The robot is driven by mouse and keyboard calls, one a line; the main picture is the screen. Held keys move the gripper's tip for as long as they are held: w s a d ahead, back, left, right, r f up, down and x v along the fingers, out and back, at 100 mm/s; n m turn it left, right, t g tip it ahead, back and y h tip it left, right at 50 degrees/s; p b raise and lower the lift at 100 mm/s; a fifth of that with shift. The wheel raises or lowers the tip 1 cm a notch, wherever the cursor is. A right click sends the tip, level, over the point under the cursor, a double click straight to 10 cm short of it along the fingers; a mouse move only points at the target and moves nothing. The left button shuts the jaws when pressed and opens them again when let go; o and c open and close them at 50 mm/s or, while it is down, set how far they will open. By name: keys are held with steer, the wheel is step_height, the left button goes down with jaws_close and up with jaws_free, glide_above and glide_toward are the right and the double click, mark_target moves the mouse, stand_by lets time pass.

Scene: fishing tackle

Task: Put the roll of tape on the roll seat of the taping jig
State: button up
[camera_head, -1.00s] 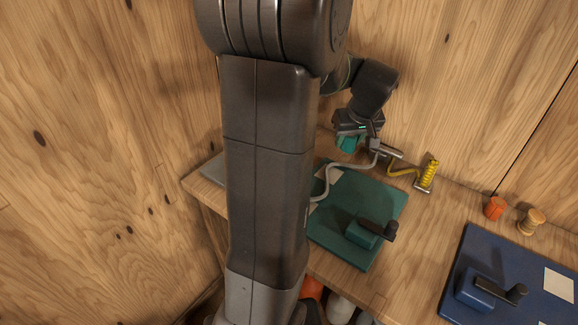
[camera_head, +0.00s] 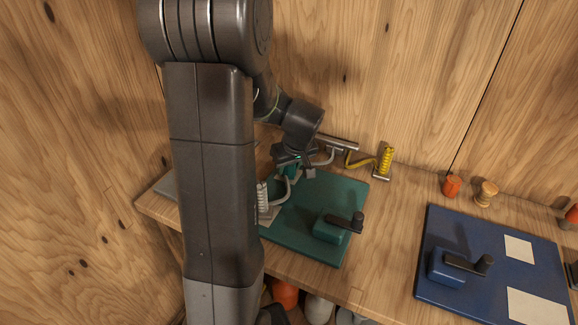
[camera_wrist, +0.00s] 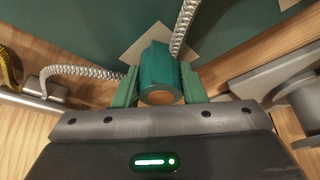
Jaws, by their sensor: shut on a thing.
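My gripper (camera_wrist: 160,88) is shut on a teal roll (camera_wrist: 158,65) with a tan round end, which looks like the roll of tape. The green fingers press its two sides. In the head view my gripper (camera_head: 289,170) hangs over the back left part of a green board (camera_head: 345,190). That board carries a green block (camera_head: 329,230) with a dark crank-like arm. Pale patches (camera_wrist: 140,45) lie on the green board beyond the roll in the wrist view. I cannot tell which part is the roll seat of the taping jig; my arm hides part of the board.
A pale ribbed hose (camera_head: 283,186) curves close to my gripper and shows beside the roll in the wrist view (camera_wrist: 184,25). A yellow coil (camera_head: 387,160) stands behind. A blue board (camera_head: 425,270), an orange piece (camera_head: 452,186) and a wooden spool (camera_head: 486,192) lie right.

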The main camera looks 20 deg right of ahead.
steer(key=o, duration=1)
steer(key=shift+r, duration=0.3)
steer(key=p+v, duration=0.1)
steer(key=v, duration=1)
steer(key=shift+s+r, duration=0.25)
